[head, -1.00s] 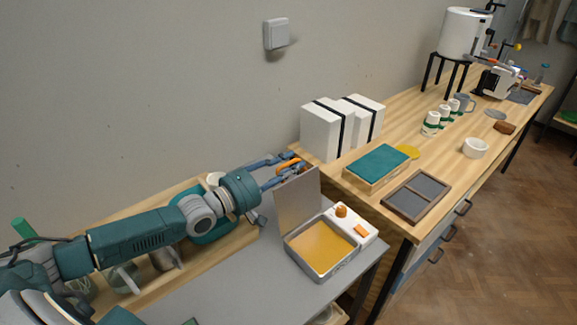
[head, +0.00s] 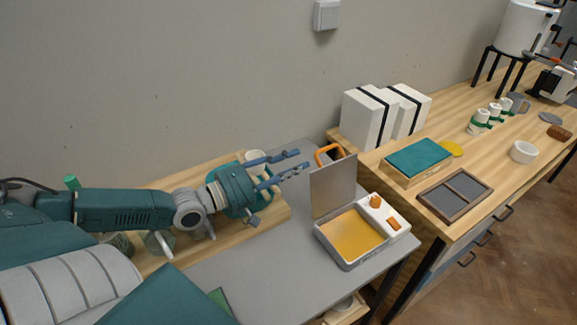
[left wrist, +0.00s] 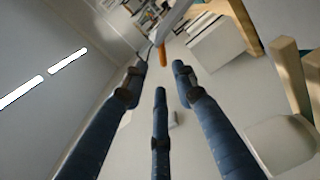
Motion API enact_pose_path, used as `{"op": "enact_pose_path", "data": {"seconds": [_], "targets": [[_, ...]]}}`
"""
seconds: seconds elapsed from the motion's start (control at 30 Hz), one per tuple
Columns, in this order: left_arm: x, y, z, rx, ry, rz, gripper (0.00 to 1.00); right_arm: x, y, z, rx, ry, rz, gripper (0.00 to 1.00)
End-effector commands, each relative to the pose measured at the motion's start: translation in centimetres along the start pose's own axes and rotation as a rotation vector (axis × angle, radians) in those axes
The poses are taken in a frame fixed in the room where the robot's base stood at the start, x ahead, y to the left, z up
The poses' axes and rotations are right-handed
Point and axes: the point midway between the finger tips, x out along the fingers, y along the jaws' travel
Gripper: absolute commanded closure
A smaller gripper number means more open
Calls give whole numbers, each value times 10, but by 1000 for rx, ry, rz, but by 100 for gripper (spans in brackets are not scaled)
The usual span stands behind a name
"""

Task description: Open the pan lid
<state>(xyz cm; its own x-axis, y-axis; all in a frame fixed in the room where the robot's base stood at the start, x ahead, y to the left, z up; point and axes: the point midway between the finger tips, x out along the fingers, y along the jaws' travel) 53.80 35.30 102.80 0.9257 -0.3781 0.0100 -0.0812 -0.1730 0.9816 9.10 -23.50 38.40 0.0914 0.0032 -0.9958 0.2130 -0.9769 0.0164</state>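The pan (head: 345,263) is a shallow grey box with a yellow inside, on the grey bench top. Its grey lid (head: 333,188) stands upright at the left edge, so the pan is open. An orange loop handle (head: 319,156) shows at the lid's top, on the far side. My left gripper (head: 300,161) is left of the lid, fingers spread, empty and apart from the handle. In the left wrist view its fingers (left wrist: 160,74) are spread, with the lid edge (left wrist: 171,25) and orange handle (left wrist: 162,54) beyond them. My right gripper is not in view.
A white control panel (head: 386,214) with orange knobs adjoins the pan on the right. A wooden table (head: 465,155) at right holds white blocks (head: 366,118), a teal-topped box (head: 419,155) and a dark tray (head: 455,192). A white cup (head: 255,157) stands behind my left gripper.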

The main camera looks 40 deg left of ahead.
Motion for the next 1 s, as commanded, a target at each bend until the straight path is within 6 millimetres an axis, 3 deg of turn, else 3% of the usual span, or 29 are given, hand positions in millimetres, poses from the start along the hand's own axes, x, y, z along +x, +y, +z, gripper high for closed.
{"op": "enact_pose_path", "data": {"seconds": [0.3, 0.87, 1.0], "targets": [[-12, 0, 1, -1, -3, 0, 72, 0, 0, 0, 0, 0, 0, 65], [-13, 1, 1, -1, -2, 2, 72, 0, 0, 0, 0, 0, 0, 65], [-13, 13, -1, -1, -2, 2, 72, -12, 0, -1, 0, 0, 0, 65]]}}
